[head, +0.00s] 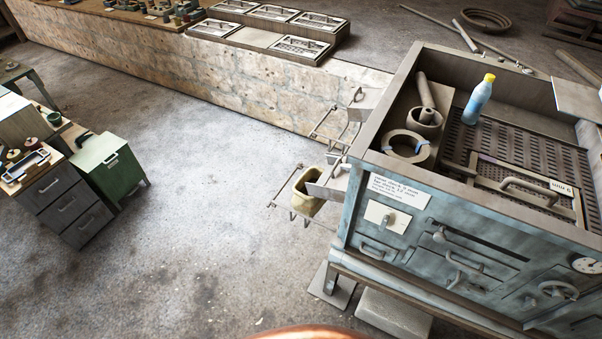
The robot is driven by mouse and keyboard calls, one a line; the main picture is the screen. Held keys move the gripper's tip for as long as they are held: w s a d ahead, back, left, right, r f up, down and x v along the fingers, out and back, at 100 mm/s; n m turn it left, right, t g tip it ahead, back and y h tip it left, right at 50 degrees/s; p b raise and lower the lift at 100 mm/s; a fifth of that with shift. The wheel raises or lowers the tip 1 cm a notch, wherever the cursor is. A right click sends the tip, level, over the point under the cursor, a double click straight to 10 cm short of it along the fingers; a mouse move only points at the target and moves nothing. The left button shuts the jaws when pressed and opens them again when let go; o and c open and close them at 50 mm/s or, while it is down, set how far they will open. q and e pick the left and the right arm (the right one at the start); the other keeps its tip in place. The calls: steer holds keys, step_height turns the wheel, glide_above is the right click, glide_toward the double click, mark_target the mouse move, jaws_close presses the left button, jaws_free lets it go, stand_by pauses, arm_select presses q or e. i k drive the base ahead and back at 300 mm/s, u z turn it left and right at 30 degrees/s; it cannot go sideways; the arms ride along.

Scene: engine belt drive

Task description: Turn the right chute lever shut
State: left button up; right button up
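Two metal chutes stick out of the left side of the blue-grey machine (440,236). The nearer chute (325,187) has a small lever-like part (341,165) at its top. The farther chute (369,101) has a similar small curved part (356,94). Which one is the right chute, and whether either lever is open or shut, I cannot tell at this size. A yellowish bin (306,195) hangs in a wire rack under the nearer chute. Neither of my grippers is in view.
Wire racks (333,130) jut out beside the chutes. A blue bottle (479,98) and metal rings (404,146) stand on the machine's top. A low stone wall (200,72) runs behind. Grey drawers (66,200) and a green cabinet (112,172) stand left. The floor (200,230) between is clear.

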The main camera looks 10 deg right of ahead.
mark_target(344, 167)
steer(key=u, duration=0.65)
steer(key=i, duration=0.85)
steer(key=z, duration=0.45)
